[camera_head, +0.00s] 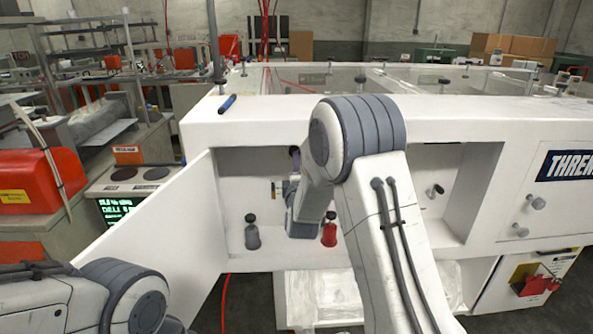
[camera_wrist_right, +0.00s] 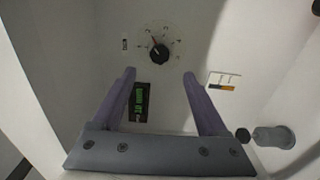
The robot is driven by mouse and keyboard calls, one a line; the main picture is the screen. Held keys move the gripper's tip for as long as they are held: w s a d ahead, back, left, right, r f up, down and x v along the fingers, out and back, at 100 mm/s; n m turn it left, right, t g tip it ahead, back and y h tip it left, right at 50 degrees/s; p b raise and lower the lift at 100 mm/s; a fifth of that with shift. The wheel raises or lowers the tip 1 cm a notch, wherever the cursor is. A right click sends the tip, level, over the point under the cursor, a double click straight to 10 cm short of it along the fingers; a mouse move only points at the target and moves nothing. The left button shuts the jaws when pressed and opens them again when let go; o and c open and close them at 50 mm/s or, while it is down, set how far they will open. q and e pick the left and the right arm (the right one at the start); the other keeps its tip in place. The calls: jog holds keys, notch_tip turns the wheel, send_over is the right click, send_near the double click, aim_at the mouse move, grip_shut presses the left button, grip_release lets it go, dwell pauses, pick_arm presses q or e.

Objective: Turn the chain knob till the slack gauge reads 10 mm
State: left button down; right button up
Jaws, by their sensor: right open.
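The black round knob (camera_wrist_right: 159,53) sits on a pale marked dial on the inner wall, in the right wrist view. I cannot tell for sure that it is the chain knob. My right gripper (camera_wrist_right: 159,75) is open and empty, its two purple fingers below the knob and spread to either side, apart from it. A small dark display (camera_wrist_right: 140,102) with green characters shows between the fingers; I cannot read it, nor tell if it is the slack gauge. In the head view my right arm hides the knob and display. My left gripper is out of view.
The knob is inside an open bay of the white machine (camera_head: 200,120), its door (camera_head: 165,245) swung out left. A grey bottle (camera_head: 252,235) and a red bottle (camera_head: 329,232) stand on the bay floor. A blue marker (camera_head: 227,104) lies on top.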

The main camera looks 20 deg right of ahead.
jog(key=s+a+r+m+g+y+p, duration=0.15)
jog(key=s+a+g+y, duration=0.25)
jog(key=s+a, duration=0.45)
jog(key=s+a+f+m+g+y+p, duration=0.1)
jog(key=s+a+m+g+y+p, duration=0.25)
jog(key=a, duration=0.85)
jog(key=s+r+m+g+p, duration=0.1)
jog(key=s+g, duration=0.4)
jog(key=s, duration=1.1)
jog(key=s+r+m+g+h+p, duration=0.1)
jog(key=s+g, duration=0.4)
jog(key=s, duration=1.1)
jog(key=shift+s+d+m+p, duration=0.3)
jog(key=shift+s+m+p, duration=0.1)
jog(key=shift+p, duration=0.45)
jog(key=shift+h, duration=0.25)
